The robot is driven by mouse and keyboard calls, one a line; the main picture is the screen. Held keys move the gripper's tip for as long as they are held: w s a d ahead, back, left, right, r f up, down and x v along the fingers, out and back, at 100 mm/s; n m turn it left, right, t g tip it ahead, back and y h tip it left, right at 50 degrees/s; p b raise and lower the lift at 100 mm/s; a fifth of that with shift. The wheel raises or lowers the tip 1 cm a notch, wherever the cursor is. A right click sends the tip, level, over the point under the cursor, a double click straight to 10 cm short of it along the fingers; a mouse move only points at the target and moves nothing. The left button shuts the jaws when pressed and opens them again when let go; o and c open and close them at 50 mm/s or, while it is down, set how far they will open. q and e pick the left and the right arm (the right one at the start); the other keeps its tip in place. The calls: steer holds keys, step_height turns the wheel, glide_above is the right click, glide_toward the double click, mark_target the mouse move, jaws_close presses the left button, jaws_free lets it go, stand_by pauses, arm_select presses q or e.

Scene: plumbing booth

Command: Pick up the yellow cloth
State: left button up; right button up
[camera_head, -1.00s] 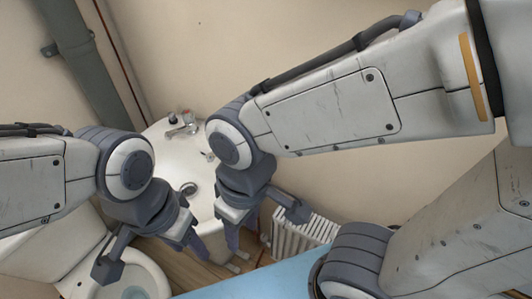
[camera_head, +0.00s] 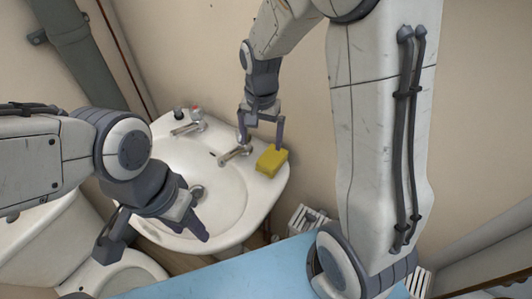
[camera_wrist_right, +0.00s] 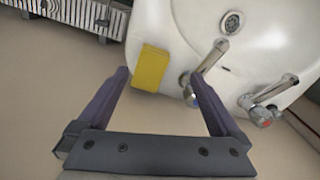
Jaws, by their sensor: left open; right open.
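The yellow cloth (camera_head: 271,161) looks like a thick folded block. It lies on the right rim of the white sink, beside a tap. It also shows in the right wrist view (camera_wrist_right: 151,69), ahead of the fingertips and between them. My right gripper (camera_head: 262,144) is open and empty, just behind and above the cloth; in the right wrist view its fingers (camera_wrist_right: 158,76) are spread wide. Whether a finger touches the cloth I cannot tell. My left gripper (camera_head: 155,248) is open and empty, over the front left of the sink.
The sink (camera_head: 230,205) has two taps (camera_head: 236,154) (camera_head: 188,128) on its back edge, one close to the right gripper. A toilet (camera_head: 125,274) stands at front left. A radiator (camera_head: 307,219) is right of the sink. A blue surface (camera_head: 225,273) is in front.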

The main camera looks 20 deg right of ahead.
mark_target(272, 157)
steer(key=w+d+f+m, duration=0.1)
steer(key=d+f+m, duration=0.1)
steer(key=d, duration=0.1)
steer(key=w+d+f+m, duration=0.1)
steer(key=d+f, duration=0.1)
steer(key=shift+w, duration=0.35)
step_height(272, 157, down, 4)
steer(key=shift+a+r, duration=0.1)
steer(key=shift+r, duration=0.1)
steer(key=shift+a+f+p, duration=0.15)
steer(key=shift+f+p, duration=0.1)
steer(key=shift+f, duration=1.3)
steer(key=shift+a+f+p, duration=0.1)
steer(key=shift+f+p, duration=0.1)
steer(key=shift+f, duration=1.35)
steer(key=c, duration=1.3)
step_height(272, 157, up, 10)
steer(key=shift+r+b, duration=0.1)
steer(key=shift+b, duration=0.25)
steer(key=shift+c, duration=0.2)
